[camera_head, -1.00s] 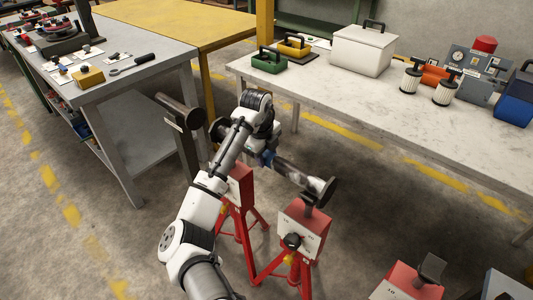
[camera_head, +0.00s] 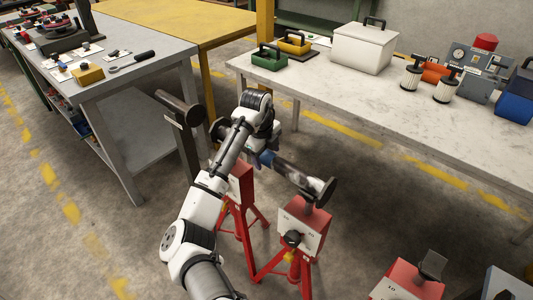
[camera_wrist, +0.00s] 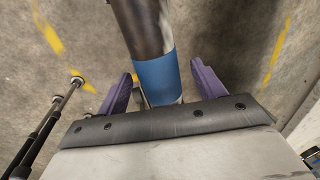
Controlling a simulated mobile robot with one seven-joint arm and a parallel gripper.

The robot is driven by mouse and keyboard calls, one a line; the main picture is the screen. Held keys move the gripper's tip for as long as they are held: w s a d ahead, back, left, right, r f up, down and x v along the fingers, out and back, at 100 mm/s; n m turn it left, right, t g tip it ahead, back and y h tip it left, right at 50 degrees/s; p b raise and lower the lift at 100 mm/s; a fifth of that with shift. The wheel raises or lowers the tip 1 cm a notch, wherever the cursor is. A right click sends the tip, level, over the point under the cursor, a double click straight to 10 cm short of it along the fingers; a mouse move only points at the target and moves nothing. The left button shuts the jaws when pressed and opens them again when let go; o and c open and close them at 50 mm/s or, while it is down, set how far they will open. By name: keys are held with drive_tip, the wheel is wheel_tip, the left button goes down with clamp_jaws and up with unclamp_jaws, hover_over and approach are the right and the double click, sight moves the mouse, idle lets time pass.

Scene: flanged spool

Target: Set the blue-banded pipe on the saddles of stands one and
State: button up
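The pipe (camera_head: 292,174) is dark and metallic with a blue band (camera_head: 267,158) and a round end flange (camera_head: 327,192). Its right end lies at the saddle of the front red stand (camera_head: 301,230); I cannot tell whether it touches. The second red stand (camera_head: 239,186) is behind my arm, its saddle hidden. My gripper (camera_head: 262,152) is at the blue band. In the wrist view, the purple fingers of my gripper (camera_wrist: 160,82) stand on either side of the blue band (camera_wrist: 156,78), with gaps visible, so it is open.
A third red stand (camera_head: 408,282) with a dark saddle is at the bottom right. A dark post with a round-ended bar (camera_head: 182,108) stands left of my arm. A grey workbench (camera_head: 130,75) is at left and a long pale table (camera_head: 400,110) behind.

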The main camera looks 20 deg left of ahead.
drive_tip(key=shift+f, duration=0.15)
wheel_tip(320, 180, up, 14)
drive_tip(key=s+b, duration=0.1)
drive_tip(key=s, duration=0.1)
drive_tip(key=shift+s+a, duration=0.3)
drive_tip(key=shift+a, duration=0.15)
drive_tip(key=shift+f, duration=0.1)
